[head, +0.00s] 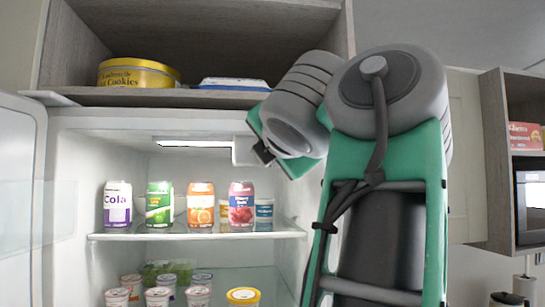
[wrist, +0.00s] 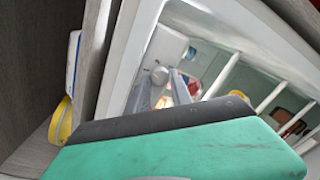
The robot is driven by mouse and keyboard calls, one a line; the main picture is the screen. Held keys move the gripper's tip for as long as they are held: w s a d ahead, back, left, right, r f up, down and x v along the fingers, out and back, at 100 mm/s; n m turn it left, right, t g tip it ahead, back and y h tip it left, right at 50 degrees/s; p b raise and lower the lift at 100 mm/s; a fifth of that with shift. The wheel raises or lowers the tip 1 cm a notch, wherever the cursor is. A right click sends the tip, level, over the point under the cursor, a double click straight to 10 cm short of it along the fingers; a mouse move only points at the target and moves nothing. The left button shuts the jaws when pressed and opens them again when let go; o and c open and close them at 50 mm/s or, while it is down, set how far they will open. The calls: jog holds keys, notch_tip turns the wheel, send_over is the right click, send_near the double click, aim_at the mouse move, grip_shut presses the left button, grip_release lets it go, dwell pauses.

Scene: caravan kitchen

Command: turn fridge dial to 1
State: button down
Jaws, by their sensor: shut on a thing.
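The fridge dial (wrist: 160,75) is a small round pale knob on the white housing inside the fridge, seen in the wrist view between my fingertips. In the head view the housing (head: 243,152) shows at the upper right of the fridge interior, and the dial itself is hidden behind my gripper (head: 259,154). In the wrist view my gripper (wrist: 160,80) has its two grey fingers on either side of the dial, shut on it. The dial's numbers and pointer are too small to read.
The fridge (head: 170,128) stands open, its door (head: 20,200) at the left. Cans including a purple cola can (head: 118,204) stand on the upper shelf (head: 200,235), with several tubs below. A yellow cookie tin (head: 138,74) sits in the cupboard above.

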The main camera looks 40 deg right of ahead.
jog(key=shift+f+n+h+b, duration=0.1)
jog(key=shift+n+h+b, duration=0.3)
jog(key=shift+n, duration=1.3)
jog(key=c, duration=1.1)
grip_release()
jog(key=shift+c, duration=0.2)
jog(key=shift+a, duration=0.15)
